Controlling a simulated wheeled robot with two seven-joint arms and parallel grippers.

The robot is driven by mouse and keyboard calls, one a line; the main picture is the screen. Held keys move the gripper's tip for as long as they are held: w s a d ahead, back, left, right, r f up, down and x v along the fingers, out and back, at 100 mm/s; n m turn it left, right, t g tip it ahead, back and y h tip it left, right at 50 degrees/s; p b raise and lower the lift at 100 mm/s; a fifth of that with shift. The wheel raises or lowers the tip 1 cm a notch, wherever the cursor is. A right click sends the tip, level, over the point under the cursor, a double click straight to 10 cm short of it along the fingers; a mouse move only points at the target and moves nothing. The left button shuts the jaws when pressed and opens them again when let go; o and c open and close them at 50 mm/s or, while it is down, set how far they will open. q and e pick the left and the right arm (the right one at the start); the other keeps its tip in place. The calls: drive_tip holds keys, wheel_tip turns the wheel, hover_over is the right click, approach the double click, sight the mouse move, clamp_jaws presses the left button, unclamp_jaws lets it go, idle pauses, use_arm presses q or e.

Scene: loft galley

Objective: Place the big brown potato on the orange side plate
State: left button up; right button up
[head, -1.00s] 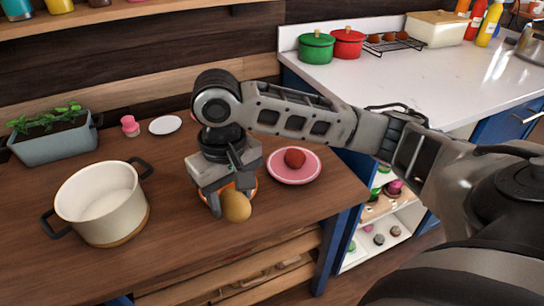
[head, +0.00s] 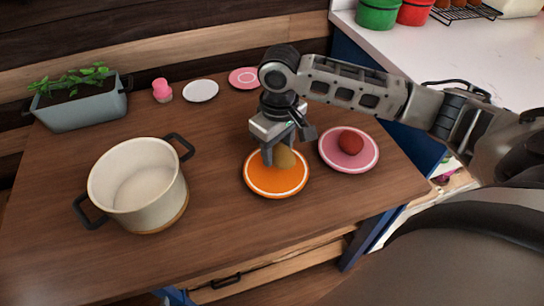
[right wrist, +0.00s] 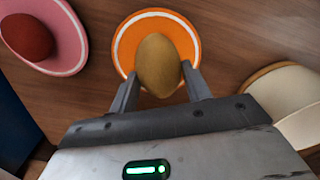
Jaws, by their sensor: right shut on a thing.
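The big brown potato (head: 284,157) is between the fingers of my right gripper (head: 283,153), which is shut on it. In the right wrist view the potato (right wrist: 158,64) sits between both fingertips (right wrist: 160,85), over the orange plate (right wrist: 126,46). In the head view the orange side plate (head: 276,186) lies on the wooden counter, and the potato is over its back part. I cannot tell whether the potato touches the plate. My left gripper is not in view.
A pink plate (head: 330,154) with a red potato-like item (head: 350,142) is just right of the orange plate. A cream pot (head: 140,190) stands to the left. A white saucer (head: 201,91), small pink plate (head: 243,78), pink shaker (head: 162,92) and planter (head: 82,110) are at the back.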

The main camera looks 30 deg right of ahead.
drive_tip(key=w+f, duration=0.2)
drive_tip(key=f, duration=0.1)
drive_tip(key=shift+w+d, duration=0.15)
drive_tip(key=shift+w, duration=0.15)
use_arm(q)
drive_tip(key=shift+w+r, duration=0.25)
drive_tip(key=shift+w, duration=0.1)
use_arm(e)
drive_tip(key=shift+w+f, duration=0.1)
drive_tip(key=shift+f, duration=1.5)
drive_tip(key=shift+f, duration=0.1)
drive_tip(key=o, duration=1)
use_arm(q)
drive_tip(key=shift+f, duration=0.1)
use_arm(e)
drive_tip(key=shift+o, duration=0.2)
drive_tip(key=shift+r, duration=0.25)
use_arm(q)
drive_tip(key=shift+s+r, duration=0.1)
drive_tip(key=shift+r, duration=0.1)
use_arm(e)
wheel_tip(320, 180, up, 12)
drive_tip(key=shift+f, duration=0.15)
